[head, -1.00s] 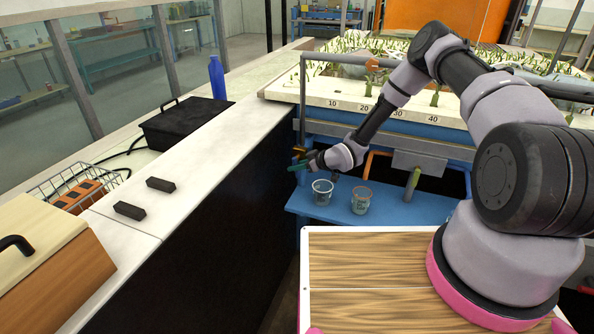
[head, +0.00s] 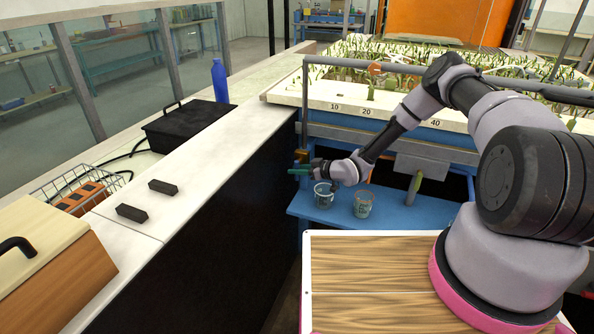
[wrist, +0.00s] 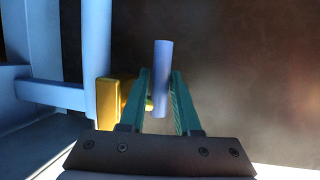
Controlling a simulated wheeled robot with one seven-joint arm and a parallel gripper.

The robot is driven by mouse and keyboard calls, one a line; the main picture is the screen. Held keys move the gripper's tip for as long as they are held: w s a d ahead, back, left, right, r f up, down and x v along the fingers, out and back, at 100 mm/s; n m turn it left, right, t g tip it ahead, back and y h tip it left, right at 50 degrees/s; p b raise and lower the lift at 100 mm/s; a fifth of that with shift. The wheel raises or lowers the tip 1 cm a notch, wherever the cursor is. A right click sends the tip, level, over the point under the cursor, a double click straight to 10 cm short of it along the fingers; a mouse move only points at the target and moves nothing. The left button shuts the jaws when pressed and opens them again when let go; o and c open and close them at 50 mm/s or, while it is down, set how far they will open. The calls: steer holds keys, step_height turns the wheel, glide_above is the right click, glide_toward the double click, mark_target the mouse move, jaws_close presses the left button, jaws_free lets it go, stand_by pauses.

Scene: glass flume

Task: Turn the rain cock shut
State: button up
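The rain cock has a brass body (wrist: 110,104) beside a blue upright post, left of my fingers in the wrist view. A pale blue rod-like lever (wrist: 162,75) stands between my teal fingers, with narrow gaps on either side; I cannot tell whether either finger touches it. My gripper (wrist: 161,85) is open around the lever. In the head view my gripper (head: 295,171) is at the left end of the blue frame, just below the small brass body (head: 301,155). The lever cannot be made out there.
Two cups, one left (head: 324,195) and one right (head: 363,203), stand on the blue shelf (head: 410,213) below my wrist. A grey pipe (head: 340,62) runs above the planted bed. The white counter (head: 215,150) with its dark side lies to the left.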

stand_by(0.3)
steer(key=v, duration=1)
steer(key=shift+s+d+r, duration=0.15)
steer(key=shift+s+d, duration=0.05)
steer(key=shift+d, duration=0.1)
